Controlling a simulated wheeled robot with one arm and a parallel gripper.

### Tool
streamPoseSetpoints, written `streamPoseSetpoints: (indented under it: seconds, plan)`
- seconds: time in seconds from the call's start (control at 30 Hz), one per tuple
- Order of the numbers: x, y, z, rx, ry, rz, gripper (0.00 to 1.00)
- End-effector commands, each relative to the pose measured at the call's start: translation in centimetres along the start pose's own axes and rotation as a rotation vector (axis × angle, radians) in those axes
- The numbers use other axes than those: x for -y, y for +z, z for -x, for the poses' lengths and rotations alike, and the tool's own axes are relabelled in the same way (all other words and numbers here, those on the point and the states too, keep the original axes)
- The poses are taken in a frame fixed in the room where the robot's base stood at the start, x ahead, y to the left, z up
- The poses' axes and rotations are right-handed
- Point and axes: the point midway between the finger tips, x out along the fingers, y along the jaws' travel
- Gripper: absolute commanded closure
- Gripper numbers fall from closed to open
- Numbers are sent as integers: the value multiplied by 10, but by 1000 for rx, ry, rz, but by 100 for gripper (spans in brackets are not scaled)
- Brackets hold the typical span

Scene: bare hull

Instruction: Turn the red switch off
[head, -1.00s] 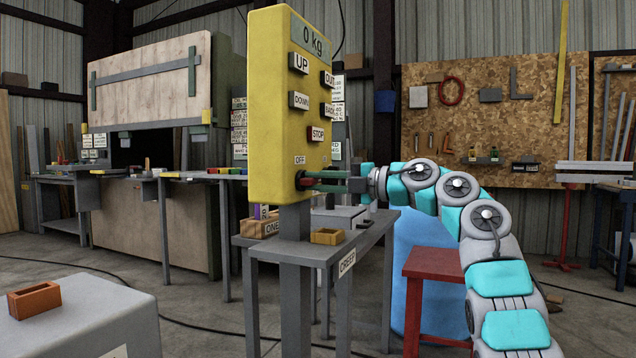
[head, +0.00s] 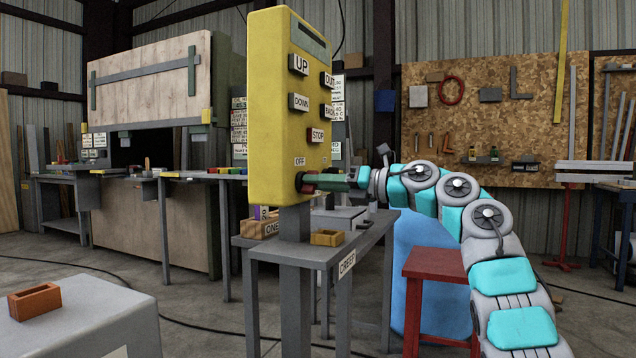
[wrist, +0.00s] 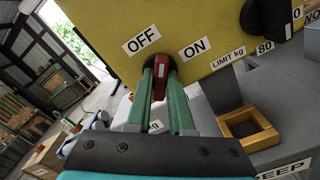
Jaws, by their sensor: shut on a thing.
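The red switch (wrist: 161,70) sits low on the face of the yellow control box (head: 271,110). In the wrist view it stands between my gripper's green fingertips (wrist: 161,84), which are shut on it. The OFF label (wrist: 141,40) is just above and left of the switch, and the ON label (wrist: 194,48) is to its right. In the head view my gripper (head: 318,182) reaches the box from the right and mostly hides the switch. The display (head: 308,38) at the top of the box is blank.
The box stands on a grey post by a grey table (head: 330,252) with an open wooden box (head: 327,237) on it. A red stool (head: 432,265) and a blue barrel (head: 412,240) stand close under my arm. Another wooden box (head: 34,301) is on a grey stand at front left.

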Motion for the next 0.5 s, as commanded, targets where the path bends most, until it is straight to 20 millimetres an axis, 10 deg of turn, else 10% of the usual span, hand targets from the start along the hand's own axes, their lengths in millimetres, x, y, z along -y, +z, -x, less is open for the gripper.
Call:
streamPoseSetpoints:
  seconds: [0.5]
  plan:
    - [2,-2,0,-5,1,451,100]
